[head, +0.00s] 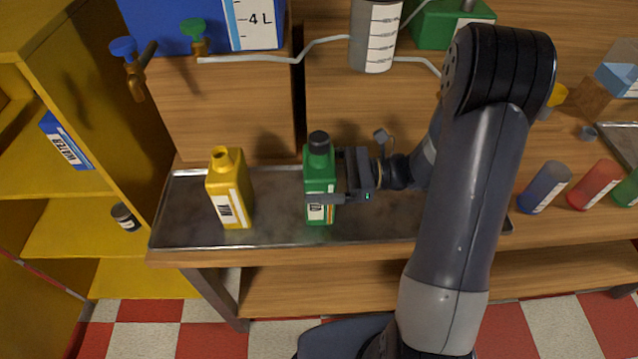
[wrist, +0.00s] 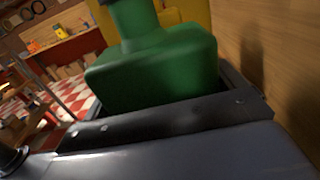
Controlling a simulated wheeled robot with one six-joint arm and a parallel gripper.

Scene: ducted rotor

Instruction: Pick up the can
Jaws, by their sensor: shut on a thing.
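A green can (head: 319,182) with a black cap stands upright over the metal tray (head: 275,235) in the head view. My gripper (head: 326,180) reaches in from the right and is shut around the can's body. The green can (wrist: 155,65) fills the upper middle of the wrist view, between the dark jaws. Whether its base touches the tray is hard to tell. A yellow can (head: 230,190) without a cap stands on the tray to the left, apart from the green one.
A yellow shelf unit (head: 130,165) stands at the left. Blue and green containers with taps and a measuring cup (head: 374,38) are above the tray. Blue (head: 545,187) and red (head: 594,185) cylinders stand at the right. Tray space between the cans is clear.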

